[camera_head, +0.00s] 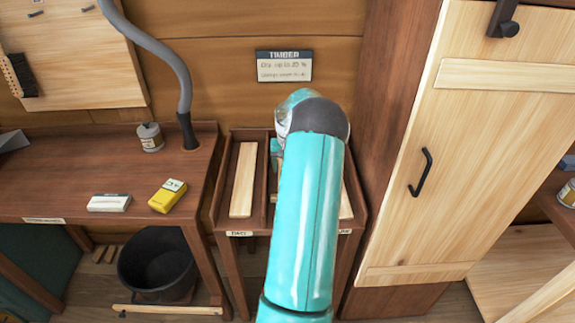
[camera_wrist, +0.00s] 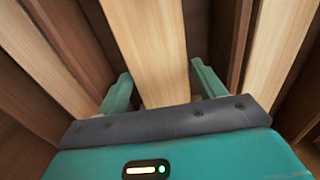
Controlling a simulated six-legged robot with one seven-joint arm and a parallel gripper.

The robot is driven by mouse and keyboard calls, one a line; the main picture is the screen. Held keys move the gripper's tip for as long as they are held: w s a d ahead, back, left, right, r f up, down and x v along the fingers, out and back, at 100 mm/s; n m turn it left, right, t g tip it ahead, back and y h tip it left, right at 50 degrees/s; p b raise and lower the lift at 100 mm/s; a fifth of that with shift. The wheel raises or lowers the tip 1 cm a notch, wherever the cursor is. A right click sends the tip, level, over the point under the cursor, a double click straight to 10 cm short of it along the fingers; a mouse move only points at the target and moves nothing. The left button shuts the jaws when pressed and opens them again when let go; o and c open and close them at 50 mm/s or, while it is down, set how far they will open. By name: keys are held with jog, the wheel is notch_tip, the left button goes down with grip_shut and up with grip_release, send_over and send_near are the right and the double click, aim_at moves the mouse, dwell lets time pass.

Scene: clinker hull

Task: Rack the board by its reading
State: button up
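In the wrist view, a pale board (camera_wrist: 152,45) runs between the two fingers of my gripper (camera_wrist: 163,85). The fingers are apart, one on each side of it, with narrow dark gaps showing; no firm grip on it is visible. In the head view, my arm hides the gripper and most of the rack's middle and right. The wooden rack (camera_head: 238,234) has a left bay labelled DRY, holding a pale board (camera_head: 243,180). A yellow meter (camera_head: 167,196) lies on the bench; its reading is too small to make out.
A TIMBER sign (camera_head: 284,66) hangs above the rack, its small print blurred. The bench (camera_head: 70,165) at left holds a white box (camera_head: 109,203), a can (camera_head: 150,137) and a grey hose (camera_head: 180,75). A tall cupboard (camera_head: 455,150) stands close on the right. A black bucket (camera_head: 157,262) sits under the bench.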

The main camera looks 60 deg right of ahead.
jog(key=o, duration=0.3)
jog(key=shift+r, duration=0.1)
notch_tip(320, 180, up, 14)
jog(key=shift+f, duration=0.2)
